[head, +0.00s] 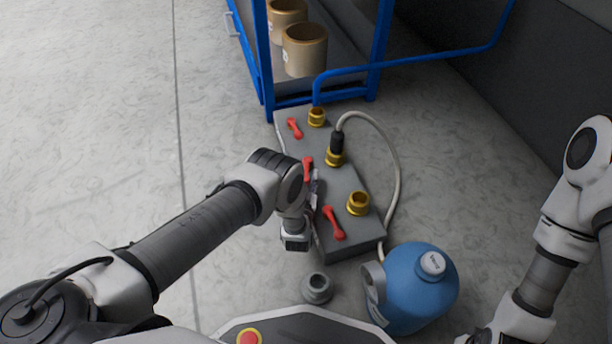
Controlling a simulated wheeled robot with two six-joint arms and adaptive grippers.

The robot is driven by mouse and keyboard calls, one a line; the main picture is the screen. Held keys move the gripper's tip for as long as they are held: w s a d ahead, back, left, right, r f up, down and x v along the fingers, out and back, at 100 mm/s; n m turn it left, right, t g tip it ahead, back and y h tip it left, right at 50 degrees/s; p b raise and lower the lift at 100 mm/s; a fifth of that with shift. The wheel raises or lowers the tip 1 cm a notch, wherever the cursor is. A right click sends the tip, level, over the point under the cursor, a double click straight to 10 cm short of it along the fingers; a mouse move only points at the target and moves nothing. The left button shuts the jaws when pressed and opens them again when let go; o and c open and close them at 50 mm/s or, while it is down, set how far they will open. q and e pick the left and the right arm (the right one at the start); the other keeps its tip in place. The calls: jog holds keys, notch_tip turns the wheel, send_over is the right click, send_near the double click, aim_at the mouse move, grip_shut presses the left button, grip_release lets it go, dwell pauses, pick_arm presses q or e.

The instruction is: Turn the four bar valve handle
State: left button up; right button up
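A grey valve block (347,185) lies on the floor and carries three red handles. The far red handle (295,128) and the near red handle (334,223) show fully. The middle red handle (307,165) is partly hidden by my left wrist. No markings are legible, so I cannot tell which is the four bar handle. My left gripper (312,192) is at the block's left edge, close to the middle handle. Its fingers are mostly hidden, and I cannot tell whether they touch the handle.
Brass fittings (358,203) line the block's right side; a pale hose (397,160) loops from the middle one. A blue jug (420,290) and a grey ring-shaped part (317,288) stand in front. A blue frame (371,75) with tan containers stands behind. The left floor is clear.

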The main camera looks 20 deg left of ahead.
pick_arm(q)
jog(key=v, duration=1.2)
jog(key=shift+c, duration=0.3)
